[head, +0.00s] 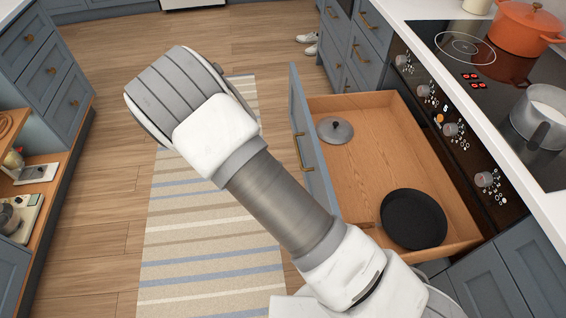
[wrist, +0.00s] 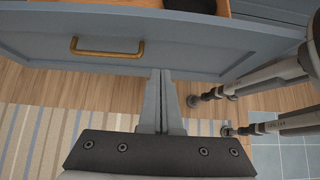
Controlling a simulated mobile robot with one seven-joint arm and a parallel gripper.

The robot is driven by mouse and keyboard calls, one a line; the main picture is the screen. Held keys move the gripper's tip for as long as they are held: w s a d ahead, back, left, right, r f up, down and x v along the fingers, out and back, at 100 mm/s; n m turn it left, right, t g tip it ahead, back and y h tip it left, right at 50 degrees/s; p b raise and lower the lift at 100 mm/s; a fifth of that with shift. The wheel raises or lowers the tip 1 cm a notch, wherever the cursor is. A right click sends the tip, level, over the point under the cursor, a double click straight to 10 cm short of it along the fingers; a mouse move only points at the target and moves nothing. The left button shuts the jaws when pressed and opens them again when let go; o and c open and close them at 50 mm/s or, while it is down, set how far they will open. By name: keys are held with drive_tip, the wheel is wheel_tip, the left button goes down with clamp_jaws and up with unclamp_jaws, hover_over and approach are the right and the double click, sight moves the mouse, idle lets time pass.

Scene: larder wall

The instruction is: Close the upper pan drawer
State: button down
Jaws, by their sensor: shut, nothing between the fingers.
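The upper pan drawer (head: 365,165) stands open below the cooktop, its wooden inside showing in the head view. Its blue-grey front (head: 321,192) faces left and carries a brass handle (head: 302,150). In the wrist view the drawer front (wrist: 200,45) crosses the top, with the handle (wrist: 107,50) left of my fingers. My gripper (wrist: 160,73) is shut and empty. Its fingertips are at the lower edge of the front, right of the handle; I cannot tell whether they touch it. The gripper is not visible in the head view.
A dark frying pan (head: 413,219) and a grey lid (head: 335,130) lie in the drawer. An orange pot (head: 524,30) and a steel pan (head: 541,115) stand on the cooktop. A striped rug (head: 205,240) covers the floor left of the drawer; open shelves stand far left.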

sight(318, 174)
drive_tip(key=x, duration=0.3)
drive_tip(key=d+r+x, duration=0.1)
drive_tip(key=x, duration=0.2)
drive_tip(key=b+x, duration=0.1)
drive_tip(key=x, duration=0.3)
drive_tip(key=shift+w+d+r, duration=0.1)
drive_tip(key=shift+d+r, duration=0.15)
drive_tip(key=shift+d, duration=0.05)
drive_tip(key=shift+w+d, duration=0.1)
drive_tip(key=shift+d, duration=0.3)
drive_tip(key=shift+d, duration=0.1)
drive_tip(key=w+d, duration=0.2)
drive_tip(key=d, duration=1.1)
drive_tip(key=w+d, duration=0.3)
drive_tip(key=d, duration=1.1)
drive_tip(key=w+d+b, duration=0.1)
drive_tip(key=w+d, duration=0.2)
drive_tip(key=d, duration=1.1)
drive_tip(key=shift+w+d, duration=0.2)
drive_tip(key=shift+d, duration=0.05)
